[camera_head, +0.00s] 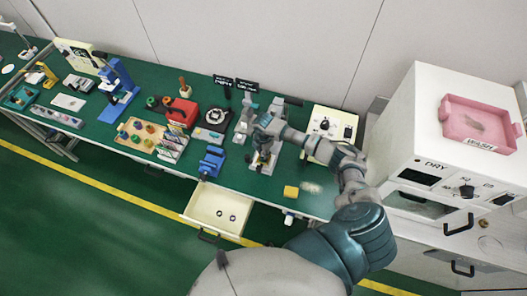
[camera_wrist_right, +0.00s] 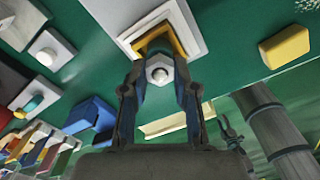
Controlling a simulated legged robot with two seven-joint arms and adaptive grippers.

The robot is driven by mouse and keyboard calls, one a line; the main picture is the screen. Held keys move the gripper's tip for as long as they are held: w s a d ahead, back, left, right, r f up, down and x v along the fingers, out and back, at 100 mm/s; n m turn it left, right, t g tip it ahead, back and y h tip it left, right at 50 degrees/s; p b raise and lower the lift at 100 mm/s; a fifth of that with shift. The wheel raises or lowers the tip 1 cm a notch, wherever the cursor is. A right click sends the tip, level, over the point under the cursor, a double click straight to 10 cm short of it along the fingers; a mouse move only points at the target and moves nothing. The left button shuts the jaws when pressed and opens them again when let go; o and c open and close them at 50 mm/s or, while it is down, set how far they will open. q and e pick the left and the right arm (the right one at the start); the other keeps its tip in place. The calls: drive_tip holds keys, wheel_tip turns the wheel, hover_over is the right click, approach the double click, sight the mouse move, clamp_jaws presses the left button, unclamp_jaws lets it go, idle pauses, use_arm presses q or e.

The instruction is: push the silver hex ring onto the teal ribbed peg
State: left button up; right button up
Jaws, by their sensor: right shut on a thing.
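My right gripper (camera_head: 262,158) reaches down over the bench in the head view. In the right wrist view the right gripper (camera_wrist_right: 158,78) has its two fingers closed in around a small piece with a silver face, which I take for the silver hex ring (camera_wrist_right: 158,72). Dark teal shows around and behind it, perhaps the ribbed peg; the fingers hide most of it. A yellow square on a white plate (camera_wrist_right: 190,28) lies just beyond the fingertips. I cannot tell whether the ring is around the peg or above it. My left gripper does not show in the head view.
An open cream drawer (camera_head: 190,208) with two small rings sticks out below the bench. A blue fixture (camera_head: 211,162) stands left of the gripper. A yellow block (camera_head: 291,191) lies to its right, with bare green bench between. A white dryer cabinet (camera_head: 400,130) stands far right.

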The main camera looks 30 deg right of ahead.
drive_tip(key=shift+f, duration=0.5)
drive_tip(key=o, duration=0.9)
drive_tip(key=shift+r, duration=0.1)
wheel_tip(320, 180, up, 12)
drive_tip(key=shift+w+f, duration=0.1)
